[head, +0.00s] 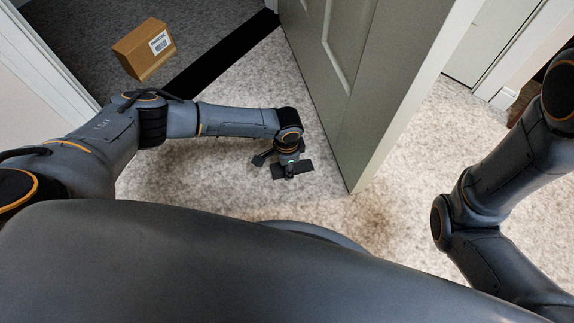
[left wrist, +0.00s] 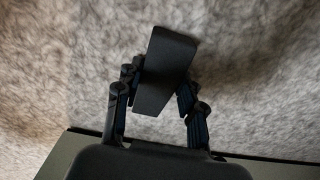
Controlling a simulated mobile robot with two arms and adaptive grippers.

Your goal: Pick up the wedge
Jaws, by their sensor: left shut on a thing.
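The wedge (left wrist: 165,70) is a dark grey, tapered block in the left wrist view. It sits between the two fingers of my left gripper (left wrist: 160,88), which is shut on it. The wedge is tilted in the picture, with its upper end leaning right. In the head view my left gripper (head: 291,170) points down over the pale carpet beside the door. There I cannot clearly tell the dark wedge from the dark gripper parts. My right arm shows at the right of the head view, but its gripper is out of the picture.
A grey-green door (head: 350,80) stands open just right of my left gripper. A brown parcel box (head: 144,50) is on the dark carpet beyond a black threshold strip (head: 222,55). Pale carpet (head: 205,175) is clear around the gripper. White door frames stand at both sides.

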